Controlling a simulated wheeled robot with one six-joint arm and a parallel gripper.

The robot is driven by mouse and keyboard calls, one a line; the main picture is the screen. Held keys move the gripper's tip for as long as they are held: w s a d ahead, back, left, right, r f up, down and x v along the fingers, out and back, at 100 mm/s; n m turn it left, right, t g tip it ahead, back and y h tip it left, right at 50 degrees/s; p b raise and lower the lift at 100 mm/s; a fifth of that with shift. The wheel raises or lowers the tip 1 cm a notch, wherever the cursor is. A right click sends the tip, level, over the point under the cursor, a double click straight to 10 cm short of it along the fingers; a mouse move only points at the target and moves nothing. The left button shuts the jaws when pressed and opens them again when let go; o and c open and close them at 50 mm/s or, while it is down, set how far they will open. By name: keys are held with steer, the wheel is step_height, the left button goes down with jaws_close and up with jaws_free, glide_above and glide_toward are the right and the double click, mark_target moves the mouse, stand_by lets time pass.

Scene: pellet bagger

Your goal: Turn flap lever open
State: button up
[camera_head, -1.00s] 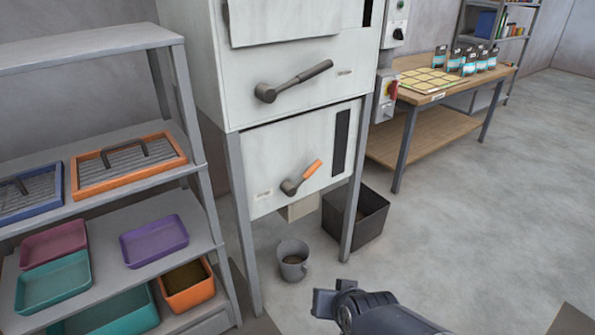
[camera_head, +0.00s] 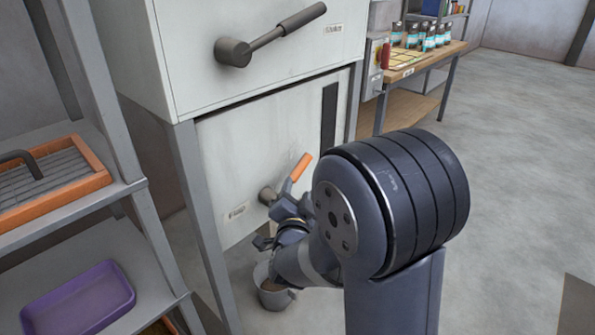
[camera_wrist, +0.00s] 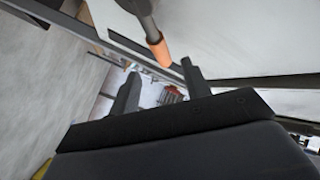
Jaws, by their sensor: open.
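The lever with the orange handle (camera_head: 301,168) is on the lower panel of the white machine, to the right of a small label. Its grey hub is at the lower left and the handle slants up to the right. My gripper (camera_head: 273,224) is open and just below and in front of this lever; my arm hides part of the area. In the wrist view the orange handle end (camera_wrist: 160,52) shows just beyond the gap between my open fingers (camera_wrist: 159,72). Nothing is held, and I cannot tell whether a finger touches the lever.
A second, dark lever (camera_head: 268,37) is on the panel above. A grey bucket (camera_head: 275,298) stands below the lower panel. A shelf with an orange-framed tray (camera_head: 98,180) and a purple tray (camera_head: 75,297) is at left. Open floor (camera_head: 510,150) lies at right.

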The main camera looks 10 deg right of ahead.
mark_target(299, 173)
steer(key=x, duration=0.9)
steer(key=shift+w+d+b, duration=0.1)
steer(key=shift+w+b, duration=0.2)
steer(key=shift+c, duration=0.5)
jaws_close()
